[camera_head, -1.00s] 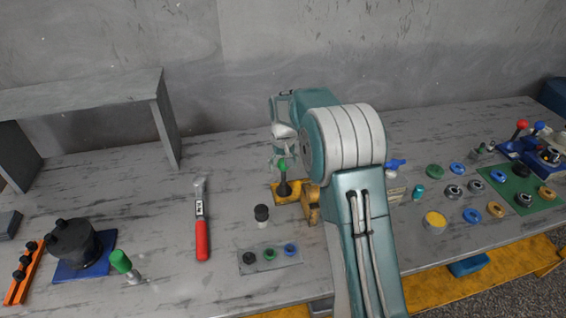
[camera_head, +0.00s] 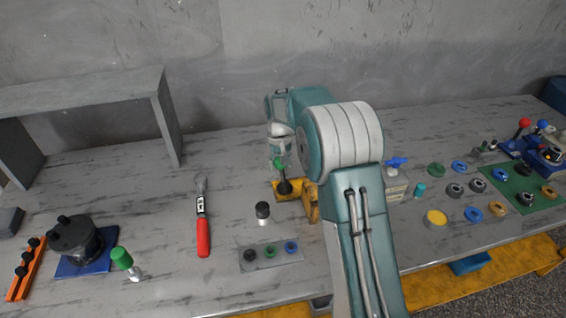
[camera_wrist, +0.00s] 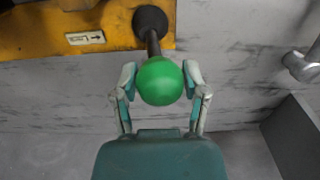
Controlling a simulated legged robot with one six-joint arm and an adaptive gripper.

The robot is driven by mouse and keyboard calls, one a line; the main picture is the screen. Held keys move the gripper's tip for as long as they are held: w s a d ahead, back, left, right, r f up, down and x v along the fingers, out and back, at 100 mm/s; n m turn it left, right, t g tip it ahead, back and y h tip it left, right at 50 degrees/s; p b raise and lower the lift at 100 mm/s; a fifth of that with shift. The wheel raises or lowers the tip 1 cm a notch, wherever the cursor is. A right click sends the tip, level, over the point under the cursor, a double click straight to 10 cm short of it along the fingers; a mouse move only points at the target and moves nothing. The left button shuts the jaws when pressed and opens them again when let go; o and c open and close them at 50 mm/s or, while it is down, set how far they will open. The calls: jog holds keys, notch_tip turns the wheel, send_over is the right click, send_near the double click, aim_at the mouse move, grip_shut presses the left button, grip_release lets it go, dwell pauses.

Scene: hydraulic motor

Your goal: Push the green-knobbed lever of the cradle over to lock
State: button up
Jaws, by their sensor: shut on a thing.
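The lever's green knob (camera_wrist: 160,81) is between my gripper's fingers (camera_wrist: 162,88) in the wrist view, and the fingers are shut on it. Its dark shaft (camera_wrist: 153,42) runs from the knob to a black round boot (camera_wrist: 150,20) on the yellow cradle (camera_wrist: 90,28). A small label with an arrow (camera_wrist: 85,38) is on the cradle beside the boot. In the head view the green knob (camera_head: 279,163) shows just below my gripper (camera_head: 279,152), above the yellow cradle (camera_head: 288,190). My arm hides part of the cradle there.
A black-capped cylinder (camera_head: 262,211) and a grey plate with rings (camera_head: 270,254) stand in front of the cradle. A red-handled tool (camera_head: 203,235) lies to the left. A box with a blue valve (camera_head: 396,180) stands right of my arm. The bench behind is clear.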

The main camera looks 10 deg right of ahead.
jog(key=shift+a, duration=0.25)
jog(key=shift+a+f, duration=0.15)
jog(key=shift+a, duration=0.6)
jog(key=shift+a+f, duration=0.3)
jog(key=shift+a, duration=0.35)
dwell(0.4)
jog(key=shift+a+f, duration=0.35)
jog(key=shift+a, duration=0.25)
dwell(0.4)
jog(key=o, duration=0.7)
jog(key=shift+f, duration=0.1)
jog(key=shift+o, duration=0.2)
jog(key=shift+a, duration=0.1)
